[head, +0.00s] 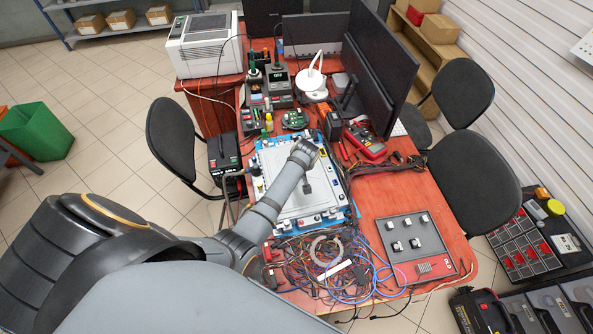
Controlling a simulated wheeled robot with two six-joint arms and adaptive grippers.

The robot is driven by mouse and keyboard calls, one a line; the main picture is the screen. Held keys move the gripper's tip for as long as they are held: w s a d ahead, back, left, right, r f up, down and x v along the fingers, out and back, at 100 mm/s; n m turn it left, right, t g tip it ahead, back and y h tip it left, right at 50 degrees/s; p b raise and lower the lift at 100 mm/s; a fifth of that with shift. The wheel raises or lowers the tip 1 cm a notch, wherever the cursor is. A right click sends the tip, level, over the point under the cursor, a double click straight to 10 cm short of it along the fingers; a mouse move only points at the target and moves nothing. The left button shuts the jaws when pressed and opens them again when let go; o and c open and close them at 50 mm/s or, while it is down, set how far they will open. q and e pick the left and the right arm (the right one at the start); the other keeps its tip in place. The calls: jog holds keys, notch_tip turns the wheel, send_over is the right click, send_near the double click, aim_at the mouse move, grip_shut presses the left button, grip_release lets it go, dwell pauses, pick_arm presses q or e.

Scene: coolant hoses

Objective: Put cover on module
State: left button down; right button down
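The module (336,214) lies on the table as a pale frame with a blue edge and several fittings around its rim. A flat light-grey plate (291,205), which looks like the cover, lies within the frame; I cannot tell whether it is seated. A small dark part (307,187) shows over the plate; I cannot tell whether it is a handle or part of my gripper. My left arm reaches across the module from the lower left, its wrist end above the far part. The arm hides part of the module, and the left fingers cannot be made out. My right gripper is not in view.
Tangled cables (325,262) lie in front of the module. A grey panel (402,263) with several metal fittings lies at right front. A red multimeter (366,143), a green circuit board (295,119) and monitors (385,65) are behind. Black chairs (475,190) flank the table.

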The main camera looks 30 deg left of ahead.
pick_arm(q)
jog(key=c, duration=1)
grip_release()
jog(key=shift+c, duration=0.2)
jog(key=shift+o, duration=1.3)
jog(key=shift+r, duration=0.1)
notch_tip(320, 180, up, 7)
jog(key=p, duration=0.7)
jog(key=shift+p, duration=0.35)
